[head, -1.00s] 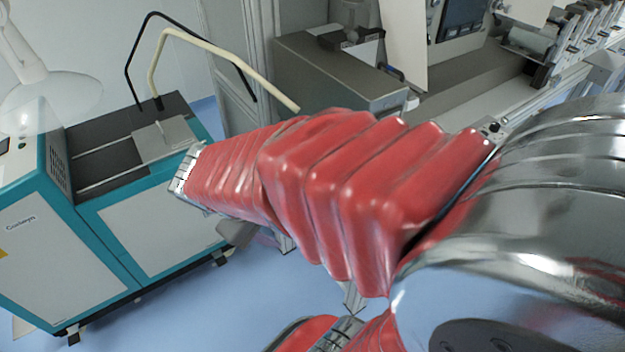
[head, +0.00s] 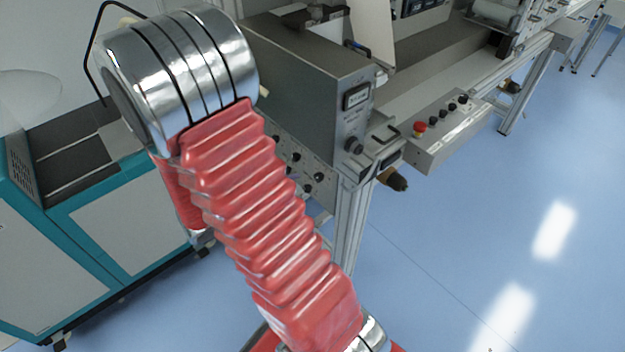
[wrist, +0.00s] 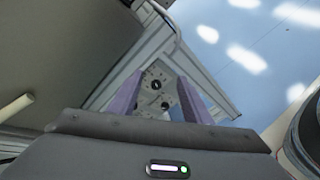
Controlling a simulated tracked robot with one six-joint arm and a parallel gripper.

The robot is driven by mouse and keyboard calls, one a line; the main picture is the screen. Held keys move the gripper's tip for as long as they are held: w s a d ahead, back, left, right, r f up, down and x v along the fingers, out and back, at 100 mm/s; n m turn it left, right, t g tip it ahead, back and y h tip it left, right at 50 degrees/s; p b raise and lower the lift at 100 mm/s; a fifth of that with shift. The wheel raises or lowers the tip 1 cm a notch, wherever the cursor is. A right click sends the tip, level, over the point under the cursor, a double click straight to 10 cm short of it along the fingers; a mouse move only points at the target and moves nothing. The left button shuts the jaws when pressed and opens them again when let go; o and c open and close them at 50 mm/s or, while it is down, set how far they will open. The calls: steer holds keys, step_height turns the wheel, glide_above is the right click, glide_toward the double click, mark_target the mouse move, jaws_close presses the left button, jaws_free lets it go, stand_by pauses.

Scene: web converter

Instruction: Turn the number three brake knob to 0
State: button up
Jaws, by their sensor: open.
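A grey panel (head: 322,196) with several small black knobs is on the machine frame below a grey box in the head view. One knob (head: 318,177) shows at its right side; my red-sleeved arm hides part of the panel's left. In the wrist view two black knobs, an upper one (wrist: 155,85) and a lower one (wrist: 165,104), show on the light panel between my fingers. Labels are too small to read, so I cannot tell which knob is number three or its setting. My gripper (wrist: 159,78) is open, its two purple fingers pointing toward the panel, apparently not touching a knob.
A teal cabinet (head: 100,250) is at left. The blue floor (head: 450,240) at right is clear.

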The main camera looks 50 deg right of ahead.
mark_target(317, 178)
steer(key=w+d+f+n+t+h, duration=0.1)
steer(key=w+d+f+n+t, duration=0.1)
steer(key=f, duration=0.7)
steer(key=w+n+t, duration=0.1)
steer(key=n, duration=0.1)
steer(key=shift+w+d+n+h, duration=0.15)
steer(key=shift+d+n+h, duration=0.05)
steer(key=shift+n+h, duration=0.2)
steer(key=shift+d, duration=0.1)
steer(key=shift+x, duration=6.8)
steer(key=shift+w+f, duration=0.1)
steer(key=shift+w, duration=0.05)
steer(key=c, duration=1)
